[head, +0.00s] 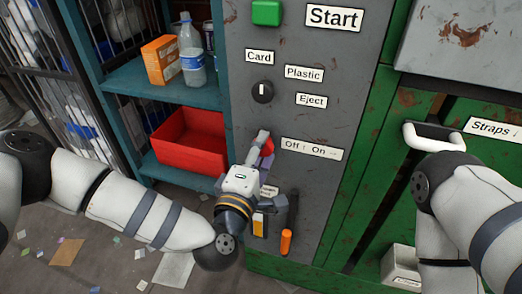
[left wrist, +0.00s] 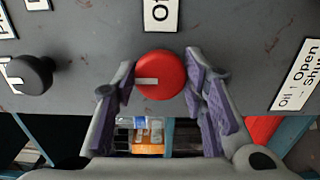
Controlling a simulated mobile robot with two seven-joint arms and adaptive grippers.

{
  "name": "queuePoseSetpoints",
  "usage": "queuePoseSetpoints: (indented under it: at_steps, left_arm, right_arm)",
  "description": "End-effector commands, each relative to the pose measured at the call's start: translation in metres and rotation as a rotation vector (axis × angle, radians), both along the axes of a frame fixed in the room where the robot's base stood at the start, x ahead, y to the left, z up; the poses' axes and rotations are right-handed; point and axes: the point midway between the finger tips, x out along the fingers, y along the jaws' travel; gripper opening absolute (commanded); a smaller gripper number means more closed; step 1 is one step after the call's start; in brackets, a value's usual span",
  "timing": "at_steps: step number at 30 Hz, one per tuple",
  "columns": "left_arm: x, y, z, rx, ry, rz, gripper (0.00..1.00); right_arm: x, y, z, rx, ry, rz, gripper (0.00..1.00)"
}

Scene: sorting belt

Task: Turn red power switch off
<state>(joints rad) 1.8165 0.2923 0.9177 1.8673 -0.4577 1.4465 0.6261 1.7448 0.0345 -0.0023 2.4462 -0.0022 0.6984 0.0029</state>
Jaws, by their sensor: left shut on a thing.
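The red power switch (head: 268,147) is a round knob on the grey panel, beside the "Off / On" label (head: 312,149). In the left wrist view the red knob (left wrist: 160,75) shows between the fingers, with a white mark on its face pointing left. My left gripper (left wrist: 160,88) is shut around the knob, one purple-padded finger on each side. In the head view my left gripper (head: 262,150) covers much of the knob. My right gripper is not in view; only part of my right arm shows at the right.
A black selector knob (head: 262,92) and a green Start button (head: 267,12) are higher on the panel. A red bin (head: 190,142) sits on the shelf at left, below a bottle (head: 191,50) and an orange box (head: 161,60).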

Motion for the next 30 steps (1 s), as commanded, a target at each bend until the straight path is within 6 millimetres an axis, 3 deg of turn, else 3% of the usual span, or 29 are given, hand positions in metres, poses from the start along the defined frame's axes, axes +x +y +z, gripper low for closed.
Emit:
queuePoseSetpoints:
  at_steps: [7, 8, 10, 20, 23, 30]
  left_arm:
    - [-0.002, -0.002, -0.003, -0.001, 0.007, -0.007, 0.11]
    - [-0.002, -0.002, -0.003, 0.000, 0.008, -0.007, 0.43]
    - [-0.002, -0.002, -0.003, -0.001, 0.007, -0.006, 0.59]
    - [-0.004, 0.000, -0.001, 0.000, 0.003, -0.003, 0.59]
    - [-0.020, 0.005, -0.001, 0.000, 0.005, -0.004, 0.59]
    - [-0.082, 0.025, -0.002, 0.001, 0.008, -0.005, 0.59]
  right_arm:
    - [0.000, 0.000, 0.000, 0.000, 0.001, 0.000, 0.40]
    - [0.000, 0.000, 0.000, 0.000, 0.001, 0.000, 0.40]
    - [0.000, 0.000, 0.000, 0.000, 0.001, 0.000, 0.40]
    - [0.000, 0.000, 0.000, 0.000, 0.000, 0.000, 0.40]
    - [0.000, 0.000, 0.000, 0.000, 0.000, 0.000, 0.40]
    - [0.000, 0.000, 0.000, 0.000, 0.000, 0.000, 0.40]
